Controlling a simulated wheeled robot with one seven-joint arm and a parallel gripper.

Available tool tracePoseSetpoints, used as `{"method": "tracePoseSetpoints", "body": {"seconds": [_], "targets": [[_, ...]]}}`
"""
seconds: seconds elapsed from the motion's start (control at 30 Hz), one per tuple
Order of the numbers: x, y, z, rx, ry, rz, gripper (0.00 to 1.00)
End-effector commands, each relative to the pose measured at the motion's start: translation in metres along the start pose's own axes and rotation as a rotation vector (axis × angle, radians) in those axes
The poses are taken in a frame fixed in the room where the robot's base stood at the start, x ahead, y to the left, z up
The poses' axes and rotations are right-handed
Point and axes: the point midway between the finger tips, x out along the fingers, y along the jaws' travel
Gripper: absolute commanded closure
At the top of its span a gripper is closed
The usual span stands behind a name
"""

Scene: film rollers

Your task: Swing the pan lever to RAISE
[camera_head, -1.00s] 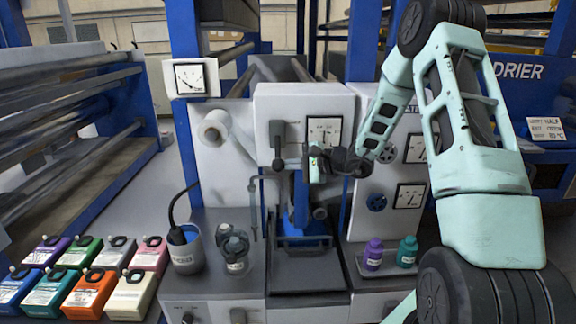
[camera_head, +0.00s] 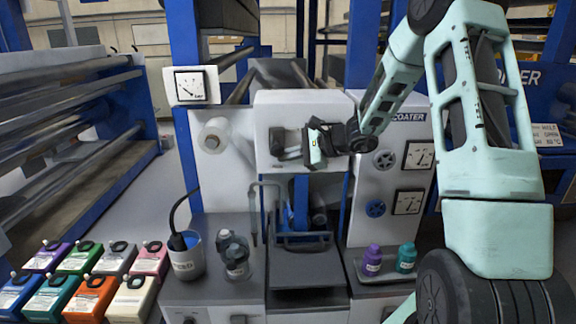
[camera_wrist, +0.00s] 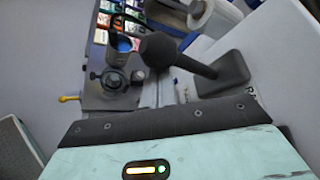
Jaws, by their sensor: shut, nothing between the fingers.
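The pan lever (camera_head: 278,141) is a dark handle on a dark square base, on the white box at the front of the machine. In the wrist view its round knob (camera_wrist: 160,48) and rod stick out from the base on the white panel. My gripper (camera_head: 314,144) is shut and empty, just right of the lever in the head view. I cannot tell whether it touches the lever. My fingertips are not clear in the wrist view. The RAISE marking cannot be read. A dark pan-like tray (camera_head: 305,270) sits below, between the grey counters.
Purple (camera_head: 372,258) and teal (camera_head: 406,258) bottles stand on the right. A film roll (camera_head: 213,136) projects left of the lever. Several coloured containers (camera_head: 92,294) stand lower left.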

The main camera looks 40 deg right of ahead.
Motion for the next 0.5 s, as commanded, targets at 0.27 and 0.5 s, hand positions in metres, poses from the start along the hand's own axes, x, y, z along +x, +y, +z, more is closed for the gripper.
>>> {"method": "tracePoseSetpoints", "body": {"seconds": [0.27, 0.5], "targets": [[-0.007, -0.014, 0.011, -0.003, 0.002, -0.002, 1.0], [-0.01, -0.022, 0.016, -0.001, 0.002, -0.003, 1.0]]}}
